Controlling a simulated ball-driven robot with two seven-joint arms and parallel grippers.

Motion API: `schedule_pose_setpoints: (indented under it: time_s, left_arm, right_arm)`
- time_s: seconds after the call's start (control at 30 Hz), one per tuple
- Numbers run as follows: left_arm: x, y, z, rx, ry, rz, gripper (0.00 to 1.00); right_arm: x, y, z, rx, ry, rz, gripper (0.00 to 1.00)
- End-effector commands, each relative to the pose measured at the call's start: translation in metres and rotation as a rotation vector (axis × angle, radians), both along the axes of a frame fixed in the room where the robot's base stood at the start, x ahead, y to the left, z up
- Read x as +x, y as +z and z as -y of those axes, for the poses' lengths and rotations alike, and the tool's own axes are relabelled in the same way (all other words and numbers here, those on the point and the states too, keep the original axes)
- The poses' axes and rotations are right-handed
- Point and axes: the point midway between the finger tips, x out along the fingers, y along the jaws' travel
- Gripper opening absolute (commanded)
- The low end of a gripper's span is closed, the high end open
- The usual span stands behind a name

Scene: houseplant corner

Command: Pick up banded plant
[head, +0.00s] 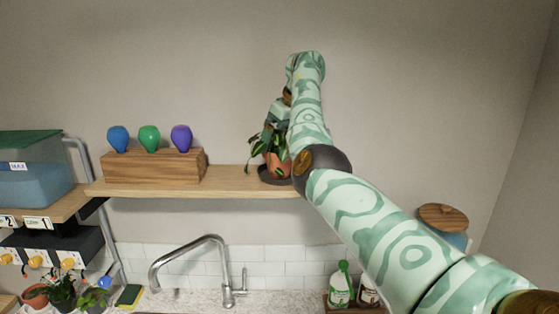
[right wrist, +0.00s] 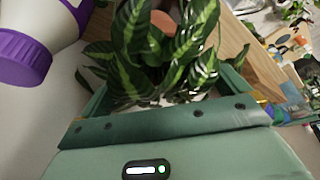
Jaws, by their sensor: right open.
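A leafy plant in a terracotta pot (head: 277,166) stands on a dark saucer (head: 266,179) on the wooden shelf. My right gripper (head: 272,132) is above and around its leaves, and my arm hides the plant's right side. In the right wrist view, green leaves with pale stripes (right wrist: 165,50) fill the space between the open fingers (right wrist: 166,82). A bit of the terracotta pot shows behind them. I cannot see a band on the pot. The fingers do not clearly press on anything. My left gripper is not in view.
A wooden block (head: 153,166) with blue, green and purple bulbs stands left on the shelf (head: 230,182). A white bottle with a purple cap (right wrist: 22,58) is close to the gripper in the wrist view.

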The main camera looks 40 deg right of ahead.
Motion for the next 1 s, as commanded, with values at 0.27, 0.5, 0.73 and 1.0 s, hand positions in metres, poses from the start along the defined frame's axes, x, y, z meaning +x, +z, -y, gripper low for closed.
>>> schedule_pose_setpoints:
  time_s: [0.27,0.5,0.73,1.0]
  left_arm:
    - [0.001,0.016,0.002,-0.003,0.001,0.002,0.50]
    - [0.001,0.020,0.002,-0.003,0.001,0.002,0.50]
    - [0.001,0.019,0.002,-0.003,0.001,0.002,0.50]
    - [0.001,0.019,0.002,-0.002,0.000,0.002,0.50]
  right_arm:
    - [0.007,-0.033,-0.002,-0.002,0.001,-0.005,1.00]
    - [0.015,-0.054,-0.002,0.000,-0.001,0.001,1.00]
    - [0.015,-0.054,-0.002,0.000,-0.001,0.001,0.81]
    - [0.015,-0.053,-0.002,0.000,-0.001,0.002,0.50]
